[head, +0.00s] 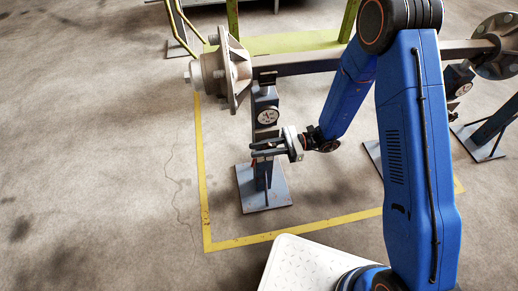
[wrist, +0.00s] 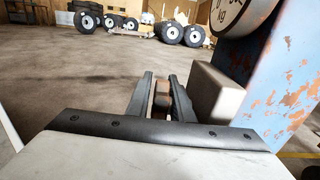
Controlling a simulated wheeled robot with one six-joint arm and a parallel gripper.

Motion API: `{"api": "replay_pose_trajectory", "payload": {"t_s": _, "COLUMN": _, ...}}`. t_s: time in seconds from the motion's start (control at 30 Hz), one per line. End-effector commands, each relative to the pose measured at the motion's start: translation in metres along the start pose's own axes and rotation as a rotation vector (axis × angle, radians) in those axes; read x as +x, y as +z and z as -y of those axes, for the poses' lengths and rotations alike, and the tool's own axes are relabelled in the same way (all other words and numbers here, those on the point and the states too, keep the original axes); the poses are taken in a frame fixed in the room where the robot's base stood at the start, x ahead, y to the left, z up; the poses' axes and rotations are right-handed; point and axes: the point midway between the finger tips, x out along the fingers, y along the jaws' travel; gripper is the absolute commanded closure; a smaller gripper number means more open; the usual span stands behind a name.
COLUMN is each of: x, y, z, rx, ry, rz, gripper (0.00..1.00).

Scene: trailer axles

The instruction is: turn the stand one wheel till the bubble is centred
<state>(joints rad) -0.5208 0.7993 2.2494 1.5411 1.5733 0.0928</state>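Stand one, a worn blue post with a round kg dial (head: 268,116), holds up the axle (head: 300,63) near its left hub. Its base plate (head: 263,188) lies on the floor. My gripper (head: 265,148) is at the post, just below the dial, pointing left. In the wrist view its two dark fingers (wrist: 161,95) stand either side of a small brown piece (wrist: 161,101), which fills the narrow gap; I cannot tell if they press on it. A pale block (wrist: 215,95) is right of the fingers, against the blue post (wrist: 268,85). The wheel's rim and the bubble cannot be made out.
A yellow line (head: 290,230) on the floor borders the stands. A second stand (head: 457,85) is under the axle at right, partly behind my arm. The left hub (head: 225,72) overhangs beside stand one. Floor at left is clear; tyres (wrist: 88,20) are far off.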

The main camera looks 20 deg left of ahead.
Motion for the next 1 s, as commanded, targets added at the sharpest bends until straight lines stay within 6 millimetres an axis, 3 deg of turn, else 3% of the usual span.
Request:
{"api": "replay_pose_trajectory", "payload": {"t_s": 0.27, "x": 0.0014, "y": 0.0, "z": 0.0002, "rx": 0.0, "ry": -0.001, "rz": 0.0, "gripper": 0.8}}
{"api": "replay_pose_trajectory", "payload": {"t_s": 0.4, "x": 0.0013, "y": 0.0001, "z": 0.0002, "rx": 0.0, "ry": -0.001, "rz": 0.0, "gripper": 1.0}}
{"api": "replay_pose_trajectory", "payload": {"t_s": 0.67, "x": 0.0014, "y": 0.0001, "z": 0.0001, "rx": 0.002, "ry": 0.0, "rz": 0.031, "gripper": 1.0}}
{"api": "replay_pose_trajectory", "payload": {"t_s": 1.0, "x": -0.0005, "y": 0.0079, "z": 0.0001, "rx": 0.001, "ry": 0.0, "rz": 0.231, "gripper": 1.0}}
